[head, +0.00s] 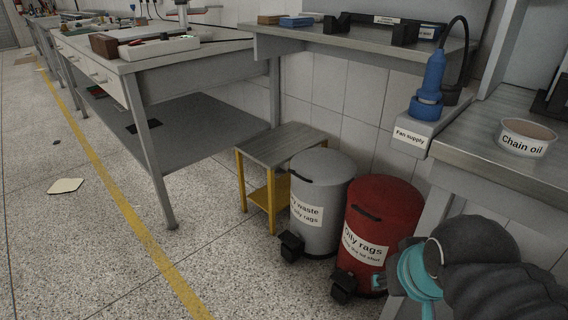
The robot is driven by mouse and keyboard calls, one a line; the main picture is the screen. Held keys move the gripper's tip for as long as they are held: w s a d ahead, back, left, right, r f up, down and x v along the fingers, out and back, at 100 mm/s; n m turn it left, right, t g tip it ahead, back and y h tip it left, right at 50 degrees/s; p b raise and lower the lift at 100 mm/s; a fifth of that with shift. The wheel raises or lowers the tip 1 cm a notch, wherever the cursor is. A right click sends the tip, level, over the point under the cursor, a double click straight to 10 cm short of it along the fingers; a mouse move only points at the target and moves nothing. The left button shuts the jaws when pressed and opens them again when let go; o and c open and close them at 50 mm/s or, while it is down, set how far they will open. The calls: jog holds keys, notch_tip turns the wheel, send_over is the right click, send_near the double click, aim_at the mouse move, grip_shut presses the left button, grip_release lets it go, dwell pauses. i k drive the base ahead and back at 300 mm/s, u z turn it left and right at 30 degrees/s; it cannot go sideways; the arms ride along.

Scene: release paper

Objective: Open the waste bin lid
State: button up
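A grey cylindrical bin (321,190) stands on the floor with its lid down. Its label is partly readable, with the words "waste" and "oily rags", and a black pedal (291,246) sits at its foot. A red bin (386,207) labelled "Oily rags" stands to its right, also with its lid down and with a black pedal (343,287). My arm, dark grey with a teal joint, comes in at the lower right, in front of the red bin's right side. A small teal part shows by the red bin's base; my gripper's fingers cannot be made out.
A small yellow-legged stool (281,143) stands left of the grey bin. A workbench (176,62) is farther left. A bench with a Chain oil bowl (525,137) and a blue Fan supply device (429,88) is at right. The left floor is mostly clear, with paper (65,186) lying there.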

aim_at(316, 166)
jog(key=u, duration=0.35)
jog(key=k, duration=0.45)
jog(key=u, duration=1.05)
jog(key=i, duration=0.8)
jog(key=z, duration=0.65)
jog(key=i, duration=0.85)
jog(key=z, duration=0.95)
